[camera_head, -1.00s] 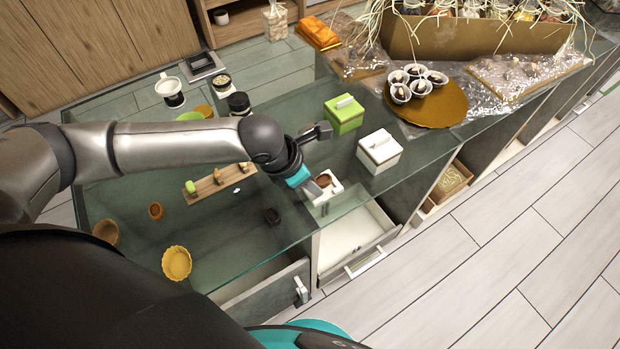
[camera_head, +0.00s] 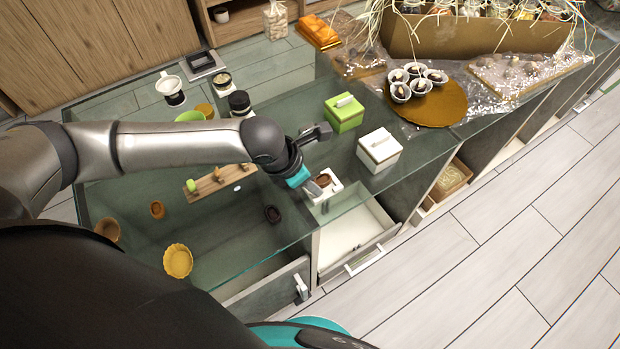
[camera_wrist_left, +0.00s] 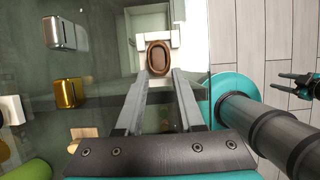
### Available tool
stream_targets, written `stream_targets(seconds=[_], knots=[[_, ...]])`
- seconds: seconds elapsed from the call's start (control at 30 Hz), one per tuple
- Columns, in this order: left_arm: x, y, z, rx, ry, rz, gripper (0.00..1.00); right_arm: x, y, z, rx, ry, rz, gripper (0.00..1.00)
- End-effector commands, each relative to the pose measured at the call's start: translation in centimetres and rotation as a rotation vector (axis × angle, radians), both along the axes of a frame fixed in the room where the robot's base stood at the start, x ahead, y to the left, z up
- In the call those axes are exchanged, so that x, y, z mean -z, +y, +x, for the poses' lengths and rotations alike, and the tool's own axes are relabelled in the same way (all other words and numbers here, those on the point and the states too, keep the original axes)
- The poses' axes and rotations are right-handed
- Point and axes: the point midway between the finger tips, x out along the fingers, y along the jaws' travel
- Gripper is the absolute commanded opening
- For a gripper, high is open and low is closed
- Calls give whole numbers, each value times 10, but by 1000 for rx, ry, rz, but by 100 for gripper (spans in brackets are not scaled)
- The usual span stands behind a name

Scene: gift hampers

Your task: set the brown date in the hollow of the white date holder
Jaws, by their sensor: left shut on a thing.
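The brown date (camera_head: 323,180) is an oval piece; in the left wrist view it shows as a brown oval (camera_wrist_left: 158,56) at my fingertips. The white date holder (camera_head: 334,187) is a small block on the glass counter, and it also shows in the left wrist view (camera_wrist_left: 141,76). My left gripper (camera_head: 315,184) is shut on the date, right at the holder. The date overlaps the holder in both views; whether it touches the hollow's floor is hidden. My right gripper (camera_wrist_left: 296,83) shows only in the left wrist view, with its dark fingers apart, away from the counter.
A white lidded box (camera_head: 379,152) and a green box (camera_head: 344,113) stand behind the holder. An open drawer (camera_head: 350,228) lies below the counter edge. A wooden strip (camera_head: 217,182) lies to the left. A round gold board (camera_head: 436,106) with small cups stands further back.

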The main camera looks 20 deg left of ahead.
Motion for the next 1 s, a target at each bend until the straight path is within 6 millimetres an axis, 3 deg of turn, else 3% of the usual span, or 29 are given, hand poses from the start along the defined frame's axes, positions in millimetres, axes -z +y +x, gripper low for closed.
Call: stream_targets(seconds=[1.0], knots=[[4, -1, 0, 0, -1, -1, 10, -7, -1, 0, 0, 0, -1, 50]])
